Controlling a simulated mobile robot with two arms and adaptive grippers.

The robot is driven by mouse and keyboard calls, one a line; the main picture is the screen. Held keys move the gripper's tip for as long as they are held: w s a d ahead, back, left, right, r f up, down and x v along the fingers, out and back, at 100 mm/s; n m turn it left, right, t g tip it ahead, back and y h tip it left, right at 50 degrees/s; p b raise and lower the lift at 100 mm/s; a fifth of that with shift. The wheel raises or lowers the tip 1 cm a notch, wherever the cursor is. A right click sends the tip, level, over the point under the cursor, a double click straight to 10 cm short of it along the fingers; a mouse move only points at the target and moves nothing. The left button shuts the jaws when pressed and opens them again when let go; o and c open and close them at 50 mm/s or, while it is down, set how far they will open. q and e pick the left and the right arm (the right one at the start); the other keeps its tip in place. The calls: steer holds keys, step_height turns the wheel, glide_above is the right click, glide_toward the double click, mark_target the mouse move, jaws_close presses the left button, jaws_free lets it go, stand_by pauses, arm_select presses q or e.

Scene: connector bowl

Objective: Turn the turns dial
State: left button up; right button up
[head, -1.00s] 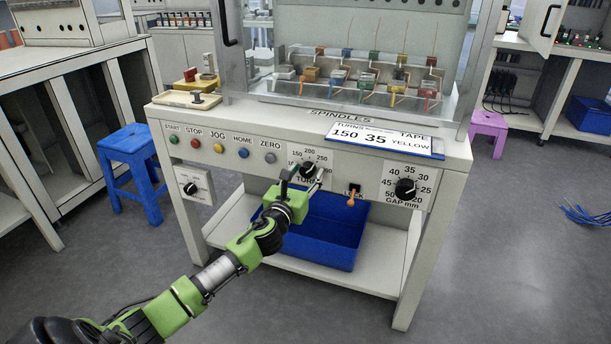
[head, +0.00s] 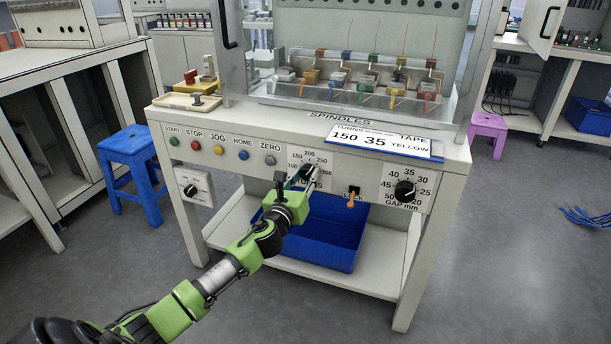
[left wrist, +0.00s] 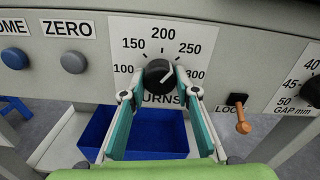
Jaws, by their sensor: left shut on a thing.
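The turns dial (left wrist: 158,74) is a round black knob on a white scale plate, marked 100, 150, 200, 250 and 300 in the left wrist view. Its white pointer line slants to the upper right, towards the 250 side. In the head view the dial (head: 307,170) is partly hidden by my gripper. My left gripper (left wrist: 158,82) has its two teal-lined fingers on either side of the dial and is shut on it. In the head view the left gripper (head: 304,179) reaches the panel from the lower left. My right gripper is not in view.
A card (head: 385,140) on the bench reads 150, 35, yellow. An orange-handled lock switch (left wrist: 241,120) and the gap dial (head: 405,190) sit right of the turns dial. Coloured buttons (head: 219,149) line the panel on the left. A blue bin (head: 335,235) stands below.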

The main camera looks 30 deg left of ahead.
arm_select(q)
steer(key=n, duration=0.2)
steer(key=shift+n+p, duration=0.35)
steer(key=shift+n, duration=0.05)
steer(key=n+p, duration=0.1)
steer(key=n, duration=0.3)
steer(key=n+p, duration=0.1)
steer(key=n, duration=0.4)
steer(key=shift+d, duration=0.1)
steer(key=shift+r+n+p, duration=0.1)
steer(key=shift+n+p, duration=0.2)
steer(key=shift+n, duration=1.8)
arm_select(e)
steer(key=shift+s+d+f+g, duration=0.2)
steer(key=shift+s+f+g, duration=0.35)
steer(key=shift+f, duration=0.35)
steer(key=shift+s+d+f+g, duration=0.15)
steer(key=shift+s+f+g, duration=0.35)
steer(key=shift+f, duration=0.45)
arm_select(q)
steer(key=o, duration=1.1)
